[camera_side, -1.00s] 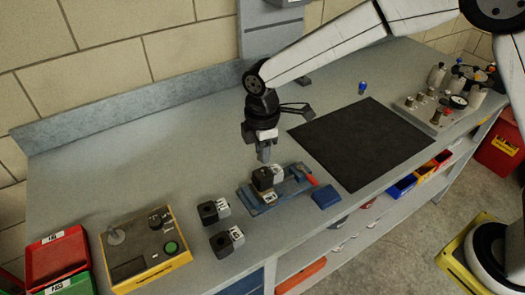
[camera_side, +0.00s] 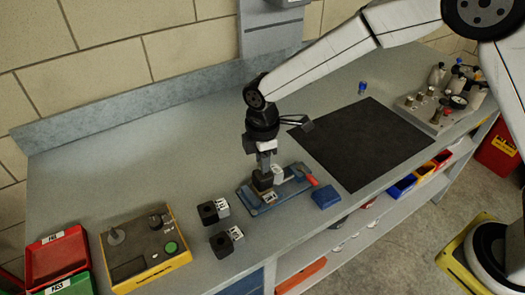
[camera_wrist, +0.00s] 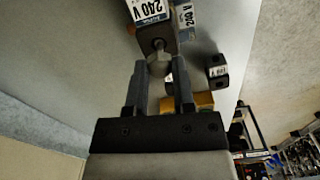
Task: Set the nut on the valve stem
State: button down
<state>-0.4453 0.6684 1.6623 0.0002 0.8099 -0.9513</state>
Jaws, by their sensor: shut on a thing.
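My gripper (camera_side: 264,168) points down over the dark block (camera_side: 262,182) in the blue fixture (camera_side: 262,207). In the wrist view its two fingers (camera_wrist: 159,68) are shut on a pale, rounded nut (camera_wrist: 158,64). The dark block, with its white 240 V label, also shows there (camera_wrist: 155,38). The end of the valve stem (camera_wrist: 158,44) stands out of the block face, in line with the nut. The nut is at or very close to the stem end; I cannot tell whether they touch. In the side view the fingers hide the nut and stem.
Two loose dark blocks with white labels (camera_side: 208,213) (camera_side: 221,244) lie left of the fixture. A red-handled tool (camera_side: 309,178) and a blue block (camera_side: 326,197) are at its right. A black mat (camera_side: 362,143) lies bare.

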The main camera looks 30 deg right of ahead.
jog(key=shift+f, duration=0.9)
dwell(0.8)
grip_release()
dwell(0.4)
jog(key=shift+r, duration=0.15)
jog(key=shift+r, duration=3.35)
jog(key=shift+d, duration=0.1)
